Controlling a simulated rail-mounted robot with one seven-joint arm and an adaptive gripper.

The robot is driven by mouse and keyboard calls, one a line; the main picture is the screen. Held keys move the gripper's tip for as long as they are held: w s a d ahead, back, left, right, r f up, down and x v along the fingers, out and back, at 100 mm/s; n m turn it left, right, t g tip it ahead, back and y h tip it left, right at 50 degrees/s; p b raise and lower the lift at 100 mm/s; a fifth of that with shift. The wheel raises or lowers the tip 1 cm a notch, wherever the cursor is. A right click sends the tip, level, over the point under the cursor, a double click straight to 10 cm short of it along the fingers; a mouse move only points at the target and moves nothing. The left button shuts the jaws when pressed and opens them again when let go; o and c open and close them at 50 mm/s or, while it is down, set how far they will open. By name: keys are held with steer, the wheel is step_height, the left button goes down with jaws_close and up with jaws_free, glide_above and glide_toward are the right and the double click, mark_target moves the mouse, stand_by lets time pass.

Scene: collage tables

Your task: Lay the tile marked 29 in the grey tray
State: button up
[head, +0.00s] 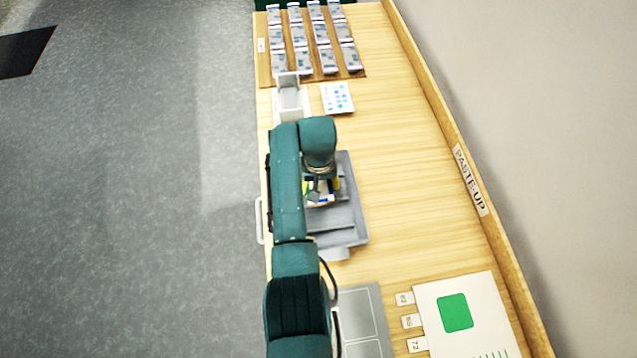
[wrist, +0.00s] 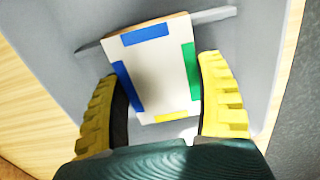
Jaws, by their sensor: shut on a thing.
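My gripper (wrist: 161,68) has yellow ridged fingers on both sides of a white tile (wrist: 158,80) and is shut on it. The tile has blue strips on two edges, a green strip on one and a yellow strip on another. No number is readable on it. Behind it lies a grey tray surface (wrist: 60,30) with a raised ridge near the tile's far edge. Whether the tile touches the tray is unclear. In the head view my gripper (head: 322,190) is over the grey tray (head: 350,215), partly hidden by my arm.
A wooden board (head: 262,72) with rows of small packs stands at the far end. A white card with blue marks (head: 337,97) and a small pale holder (head: 290,100) are nearer. A grey compartment tray (head: 362,322) and a green-square sheet (head: 480,310) lie in front. The right tabletop is clear.

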steer(key=o, duration=1.2)
steer(key=shift+c, duration=0.2)
step_height(320, 180, up, 12)
